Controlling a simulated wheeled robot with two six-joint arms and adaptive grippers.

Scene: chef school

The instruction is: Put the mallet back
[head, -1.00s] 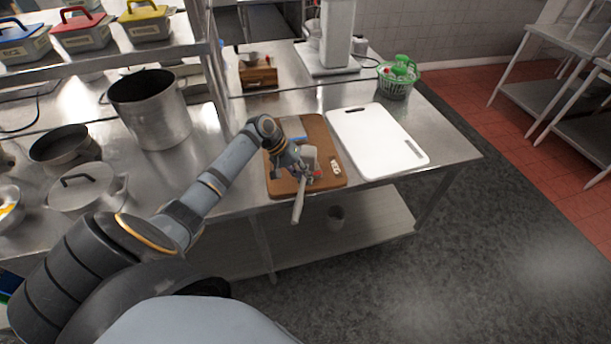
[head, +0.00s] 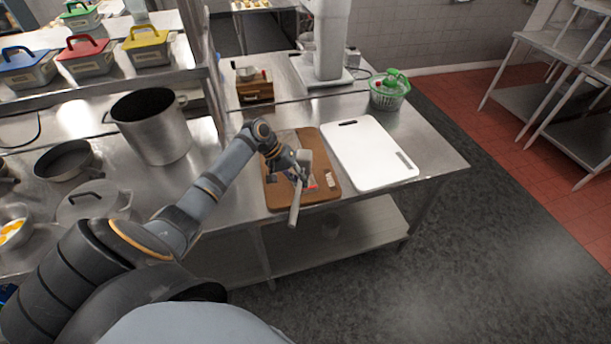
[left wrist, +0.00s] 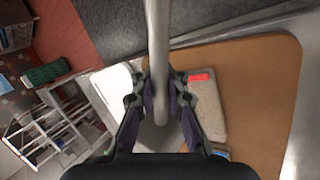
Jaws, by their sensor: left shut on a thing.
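The mallet is in my left gripper (head: 298,174), which is shut on its handle. In the head view the grey mallet handle (head: 294,210) points toward me, past the near edge of the brown cutting board (head: 275,195). The blocky grey mallet head (head: 305,160) is at the far end, over the board. In the left wrist view the handle (left wrist: 157,35) runs down between the fingers of the left gripper (left wrist: 167,95). I cannot tell whether the mallet touches the board. My right gripper is out of view.
A white cutting board (head: 368,155) lies right of the brown one. A green spinner basket (head: 389,92) and a wooden box (head: 255,92) stand behind. A large pot (head: 160,135) and pans are at the left. A pale item with a red strip (left wrist: 203,105) lies on the brown board.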

